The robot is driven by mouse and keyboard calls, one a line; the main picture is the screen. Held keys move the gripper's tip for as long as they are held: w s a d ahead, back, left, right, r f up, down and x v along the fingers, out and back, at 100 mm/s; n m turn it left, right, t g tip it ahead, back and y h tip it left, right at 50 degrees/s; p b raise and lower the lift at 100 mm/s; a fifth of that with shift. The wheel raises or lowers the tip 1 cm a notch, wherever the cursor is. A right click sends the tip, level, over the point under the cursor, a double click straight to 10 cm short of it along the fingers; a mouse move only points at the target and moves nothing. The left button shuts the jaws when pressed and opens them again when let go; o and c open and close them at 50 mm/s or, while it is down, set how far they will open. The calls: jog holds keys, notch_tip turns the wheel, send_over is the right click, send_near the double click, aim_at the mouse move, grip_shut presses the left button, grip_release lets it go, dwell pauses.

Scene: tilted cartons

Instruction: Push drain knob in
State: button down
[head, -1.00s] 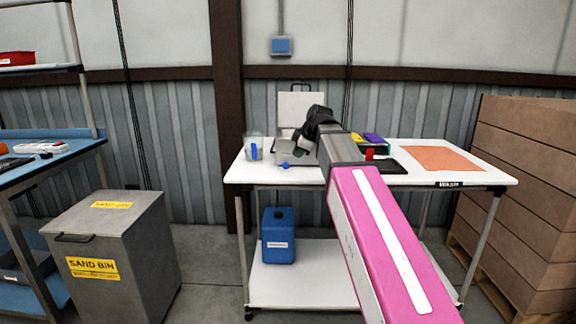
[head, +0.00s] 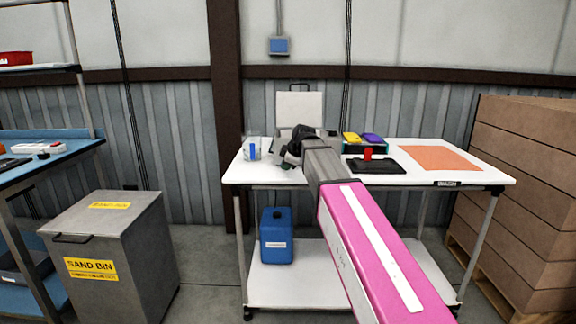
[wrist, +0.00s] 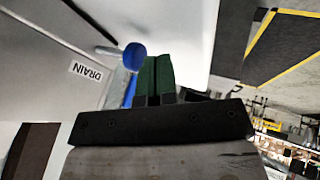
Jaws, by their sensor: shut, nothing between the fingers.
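In the head view my gripper (head: 287,160) is low over the left part of the white table, and the knob is hidden there.
The white table (head: 462,177) also holds a clear container (head: 253,149), a black tray with a red item (head: 368,154), yellow and purple items, and an orange mat (head: 434,159). A blue jug (head: 277,235) stands on its lower shelf. Stacked cartons (head: 530,160) stand at right.

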jog(key=shift+w, duration=0.6)
jog(key=shift+w, duration=1.9)
jog(key=shift+s, duration=0.1)
